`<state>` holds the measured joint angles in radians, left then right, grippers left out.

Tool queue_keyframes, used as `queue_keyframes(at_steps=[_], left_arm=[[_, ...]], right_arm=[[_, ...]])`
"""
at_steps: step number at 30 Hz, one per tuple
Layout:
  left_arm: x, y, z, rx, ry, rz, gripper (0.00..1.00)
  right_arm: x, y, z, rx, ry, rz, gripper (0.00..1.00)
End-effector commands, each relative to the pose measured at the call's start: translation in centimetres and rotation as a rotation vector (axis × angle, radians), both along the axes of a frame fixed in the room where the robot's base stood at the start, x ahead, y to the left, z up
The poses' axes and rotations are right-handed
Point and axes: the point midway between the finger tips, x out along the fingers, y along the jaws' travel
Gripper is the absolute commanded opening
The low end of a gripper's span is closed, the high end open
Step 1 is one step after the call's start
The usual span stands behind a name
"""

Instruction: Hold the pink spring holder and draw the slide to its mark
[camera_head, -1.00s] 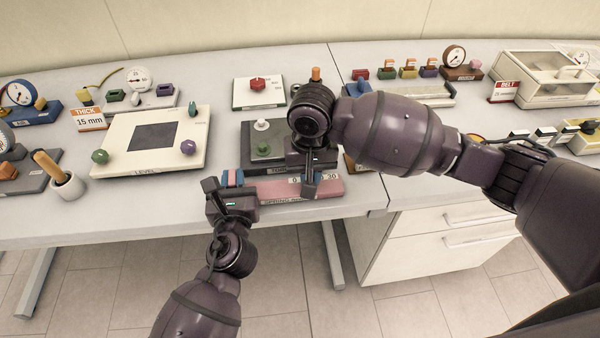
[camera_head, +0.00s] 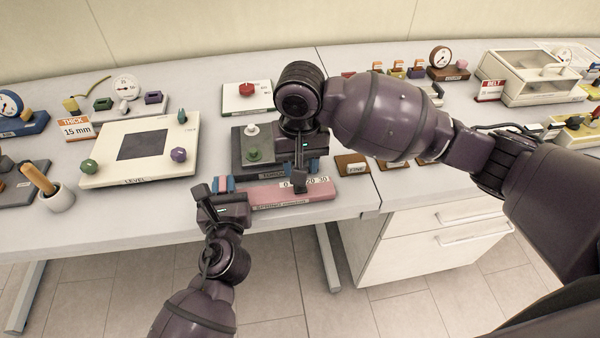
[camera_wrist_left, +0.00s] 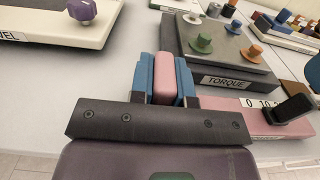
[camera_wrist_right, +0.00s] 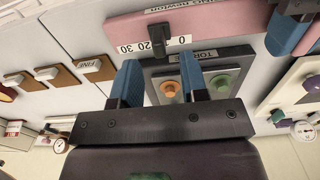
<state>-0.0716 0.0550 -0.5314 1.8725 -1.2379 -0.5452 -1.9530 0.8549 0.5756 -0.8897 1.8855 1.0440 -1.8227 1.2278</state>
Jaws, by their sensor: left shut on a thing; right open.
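The pink spring holder (camera_head: 262,196) lies along the table's front edge, with a white scale marked 0 to 30. My left gripper (camera_head: 224,184) is shut on the holder's upright pink block (camera_wrist_left: 164,80), its blue fingers on either side. The dark slide (camera_wrist_right: 158,38) stands on the holder at the scale, covering the place between 0 and 20. It also shows in the left wrist view (camera_wrist_left: 290,110). My right gripper (camera_wrist_right: 160,78) is open and empty, its blue fingers apart over the torque board's side of the holder, clear of the slide. In the head view its fingers are partly hidden.
The grey torque board (camera_head: 240,157) with knobs sits right behind the holder. The white level plate (camera_head: 105,168) is at the left. A brown FINE block (camera_head: 352,165) lies to the right. The table's front edge is close below the holder.

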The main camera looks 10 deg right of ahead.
Motion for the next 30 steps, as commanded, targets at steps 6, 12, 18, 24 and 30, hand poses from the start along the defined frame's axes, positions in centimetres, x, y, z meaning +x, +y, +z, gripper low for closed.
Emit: queue_keyframes(at_steps=[6, 12, 18, 24, 30], left_arm=[[0.0, 0.0, 0.0, 0.000, 0.001, -0.001, 0.00], [0.0, 0.0, 0.0, 0.000, 0.001, -0.001, 0.00], [0.0, 0.0, 0.0, 0.000, 0.001, -0.001, 0.00], [0.0, 0.0, 0.0, 0.000, 0.001, -0.001, 0.00], [0.0, 0.0, 0.0, 0.000, 0.001, -0.001, 0.28]], right_arm=[[0.0, 0.0, 4.2, 0.000, -0.002, 0.000, 0.40], [0.0, 0.0, 6.6, 0.000, 0.000, 0.001, 0.40], [0.0, 0.0, 7.4, -0.001, 0.000, -0.001, 0.40], [0.0, 0.0, 7.4, -0.001, 0.001, -0.001, 0.40], [0.0, 0.0, 7.4, -0.001, 0.001, -0.001, 0.40]])
